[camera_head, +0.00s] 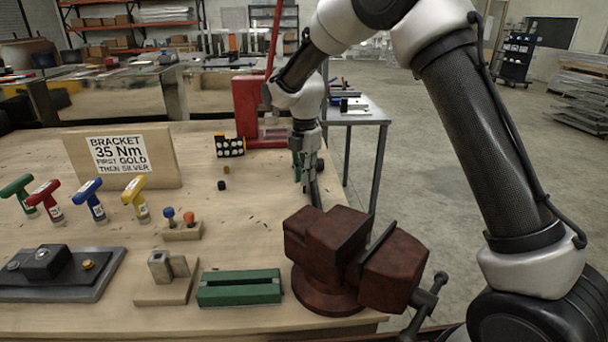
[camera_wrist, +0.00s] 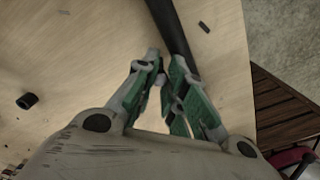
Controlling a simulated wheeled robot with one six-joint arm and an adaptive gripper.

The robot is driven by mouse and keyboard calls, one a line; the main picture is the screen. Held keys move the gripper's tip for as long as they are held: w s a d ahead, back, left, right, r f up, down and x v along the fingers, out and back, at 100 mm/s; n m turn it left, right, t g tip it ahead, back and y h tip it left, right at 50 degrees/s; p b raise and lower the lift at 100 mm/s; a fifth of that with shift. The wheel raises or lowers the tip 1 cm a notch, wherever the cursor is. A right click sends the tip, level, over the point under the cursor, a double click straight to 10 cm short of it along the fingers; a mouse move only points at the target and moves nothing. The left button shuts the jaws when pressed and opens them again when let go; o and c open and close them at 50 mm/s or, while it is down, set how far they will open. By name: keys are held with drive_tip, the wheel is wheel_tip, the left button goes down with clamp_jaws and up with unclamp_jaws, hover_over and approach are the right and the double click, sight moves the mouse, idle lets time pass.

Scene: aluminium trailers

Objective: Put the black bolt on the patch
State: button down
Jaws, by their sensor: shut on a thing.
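My gripper (camera_head: 306,182) points down over the far right part of the workbench, left of the bench edge. In the wrist view its green-padded fingers (camera_wrist: 167,70) are close together. A long black rod (camera_wrist: 175,28) runs from the top of the wrist view to the fingers; its end there is hidden by them. It also shows below the fingers in the head view (camera_head: 316,194). A short black cylinder (camera_head: 221,185), perhaps the black bolt, stands apart on the bench to the left; it also shows in the wrist view (camera_wrist: 27,100). I cannot make out the patch.
A brass cylinder (camera_head: 227,170) and a black dotted panel (camera_head: 230,146) are left of my gripper. A red vise (camera_head: 334,238) stands nearer. A red press (camera_head: 249,105) is behind. Coloured T-handles (camera_head: 92,200) and a bracket sign (camera_head: 119,155) are left. The mid-bench is mostly clear.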

drive_tip(key=shift+f, duration=0.15)
drive_tip(key=c, duration=1.5)
unclamp_jaws()
wheel_tip(320, 180, up, 12)
drive_tip(key=shift+r, duration=0.15)
